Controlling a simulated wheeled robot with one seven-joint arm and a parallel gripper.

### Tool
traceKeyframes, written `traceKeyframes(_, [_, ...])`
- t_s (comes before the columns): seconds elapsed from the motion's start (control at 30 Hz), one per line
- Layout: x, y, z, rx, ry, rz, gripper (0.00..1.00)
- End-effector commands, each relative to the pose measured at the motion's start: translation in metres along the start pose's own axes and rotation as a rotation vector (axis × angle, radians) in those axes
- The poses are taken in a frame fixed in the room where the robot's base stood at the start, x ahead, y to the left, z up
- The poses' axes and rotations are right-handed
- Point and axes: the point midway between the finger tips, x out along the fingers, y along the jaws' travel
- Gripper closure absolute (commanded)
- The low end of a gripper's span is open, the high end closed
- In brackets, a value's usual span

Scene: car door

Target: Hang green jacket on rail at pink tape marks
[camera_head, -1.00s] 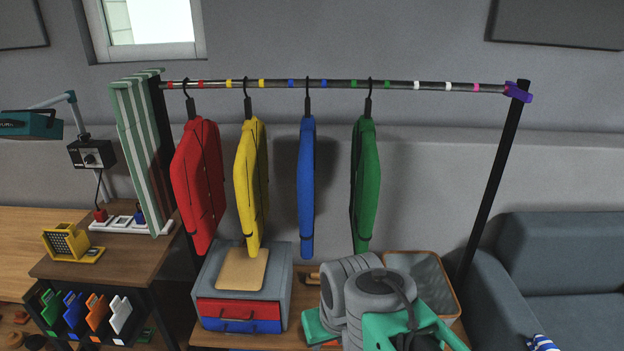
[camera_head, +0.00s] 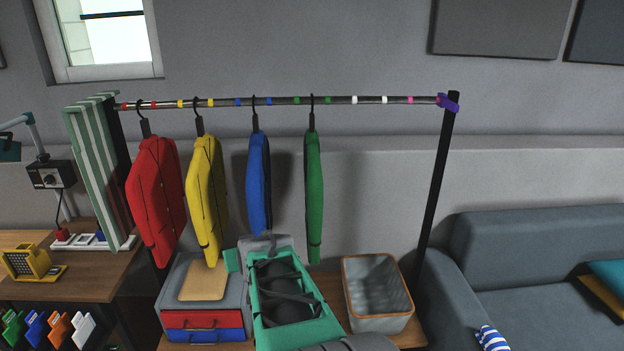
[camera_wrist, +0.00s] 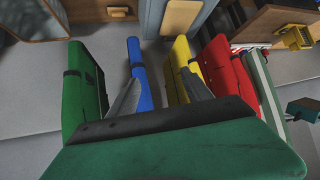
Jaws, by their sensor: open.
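The green jacket (camera_head: 314,195) hangs from its hook on the rail (camera_head: 340,100), between the two green tape marks. A pink tape mark (camera_head: 410,100) is near the rail's right end, past two white marks; another pinkish patch (camera_head: 438,100) sits beside the purple end clamp. My gripper (camera_head: 266,243) is low in front of the blue jacket, left of the green jacket. In the wrist view, my gripper (camera_wrist: 160,92) has its fingers spread and empty, with the blue jacket (camera_wrist: 143,75) beyond the gap. The green jacket (camera_wrist: 83,92) is at left there, apart from the fingers. That picture is upside down.
Yellow (camera_head: 207,200) and red (camera_head: 157,200) jackets hang left of the blue one. Below are a grey drawer box (camera_head: 180,290) and an open bin (camera_head: 377,290). A black post (camera_head: 436,190) and sofa (camera_head: 530,260) stand at right. The rail between green jacket and post is empty.

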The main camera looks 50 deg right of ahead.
Motion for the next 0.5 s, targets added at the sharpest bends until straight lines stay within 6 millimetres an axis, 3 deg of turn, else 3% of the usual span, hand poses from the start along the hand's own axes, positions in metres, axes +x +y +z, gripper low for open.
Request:
traceKeyframes(0.03, [0.006, 0.046, -0.018, 0.053, 0.068, 0.064, 0.42])
traceKeyframes(0.1, [0.009, 0.104, -0.038, 0.106, 0.175, 0.145, 0.42])
traceKeyframes(0.2, [0.002, 0.175, -0.053, 0.161, 0.303, 0.248, 0.42])
traceKeyframes(0.23, [-0.002, 0.189, -0.059, 0.167, 0.345, 0.271, 0.42])
traceKeyframes(0.3, [-0.015, 0.204, -0.085, 0.148, 0.468, 0.304, 0.42])
traceKeyframes(0.4, [-0.031, 0.206, -0.114, 0.116, 0.597, 0.323, 0.42])
traceKeyframes(0.5, [-0.040, 0.207, -0.128, 0.101, 0.661, 0.334, 0.42])
